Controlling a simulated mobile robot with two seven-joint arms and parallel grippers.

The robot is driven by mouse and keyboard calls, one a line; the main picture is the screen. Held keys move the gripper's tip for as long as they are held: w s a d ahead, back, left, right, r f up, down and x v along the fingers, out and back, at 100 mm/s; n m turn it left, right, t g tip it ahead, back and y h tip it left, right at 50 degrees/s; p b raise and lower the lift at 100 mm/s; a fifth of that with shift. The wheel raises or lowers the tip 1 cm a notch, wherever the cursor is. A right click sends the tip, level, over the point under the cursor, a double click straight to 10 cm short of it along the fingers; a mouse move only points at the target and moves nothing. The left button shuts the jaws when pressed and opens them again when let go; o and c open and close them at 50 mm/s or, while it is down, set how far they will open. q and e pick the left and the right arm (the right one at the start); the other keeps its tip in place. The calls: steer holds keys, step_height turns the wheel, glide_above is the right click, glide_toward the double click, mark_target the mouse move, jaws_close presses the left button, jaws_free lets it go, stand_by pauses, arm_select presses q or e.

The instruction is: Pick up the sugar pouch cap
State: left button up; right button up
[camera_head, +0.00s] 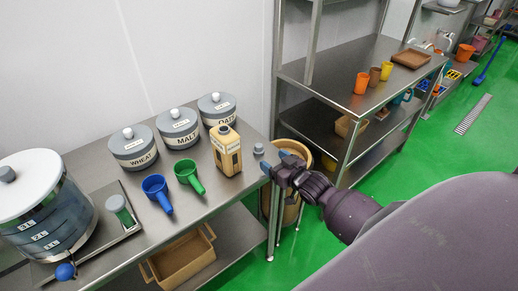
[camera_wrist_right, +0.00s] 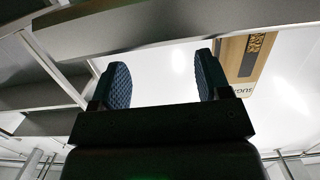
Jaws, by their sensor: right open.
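The sugar pouch (camera_head: 227,158) is a tan carton with a dark panel and a grey top, standing upright near the right end of the steel table. A small grey cap (camera_head: 258,150) sits on the table just right of it. My right gripper (camera_head: 274,161) is open and empty, at the table's right edge close to the cap and apart from it. In the right wrist view, the open fingers (camera_wrist_right: 161,75) have nothing between them, and part of the sugar pouch (camera_wrist_right: 245,58) shows at the upper right. The cap cannot be made out there. My left gripper is not in view.
Wheat (camera_head: 133,147), malt (camera_head: 178,127) and oat (camera_head: 217,108) canisters stand along the wall. Blue (camera_head: 157,193) and green (camera_head: 188,175) scoops lie in front. A tan bin (camera_head: 292,160) stands behind my right gripper, beside a shelf unit (camera_head: 348,60).

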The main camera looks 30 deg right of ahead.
mark_target(261, 149)
steer(key=shift+w+a+f, duration=0.15)
steer(key=shift+w, duration=1.1)
steer(key=shift+w+d+f, duration=0.1)
steer(key=shift+w+f, duration=0.1)
steer(key=shift+w, duration=1.05)
steer(key=shift+w+d+f, duration=0.1)
steer(key=shift+w+f, duration=0.05)
steer(key=shift+w, duration=1.05)
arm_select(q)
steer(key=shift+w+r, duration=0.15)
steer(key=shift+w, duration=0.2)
arm_select(e)
steer(key=shift+c, duration=0.3)
steer(key=c, duration=1.1)
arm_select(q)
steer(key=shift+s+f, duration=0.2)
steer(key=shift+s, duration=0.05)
arm_select(e)
steer(key=shift+r, duration=0.1)
